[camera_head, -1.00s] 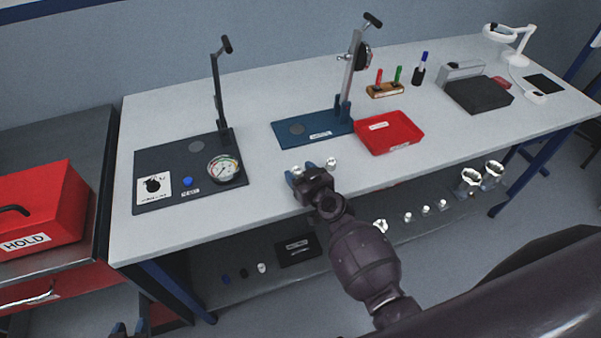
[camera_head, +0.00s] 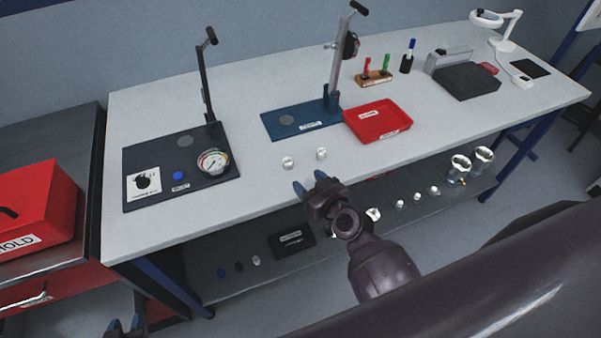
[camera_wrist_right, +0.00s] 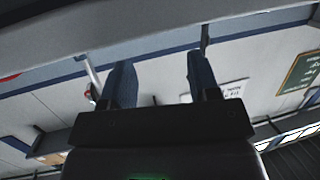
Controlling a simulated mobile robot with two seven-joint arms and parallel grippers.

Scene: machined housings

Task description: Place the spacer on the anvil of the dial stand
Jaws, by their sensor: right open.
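Two small silvery cylinders, each a possible spacer, stand near the table's front edge: a left one (camera_head: 288,163) and a right one (camera_head: 321,154). I cannot tell which is the spacer. The dial stand (camera_head: 336,75) has a blue base, an upright column and a dark dial. A grey round anvil (camera_head: 286,120) lies bare on its base. My right gripper (camera_head: 310,185) is open and empty, just in front of the cylinders by the table edge; its parted fingers fill the right wrist view (camera_wrist_right: 163,85). My left gripper (camera_head: 125,326) is low at the left, its fingertips apart.
A red tray (camera_head: 378,133) stands right of the dial stand's base. A dark-based gauge stand (camera_head: 150,203) stands at the left. A pen holder (camera_head: 374,80), a dark block (camera_head: 466,82) and a lamp (camera_head: 503,45) are further right. A lower shelf (camera_head: 330,262) holds several small parts.

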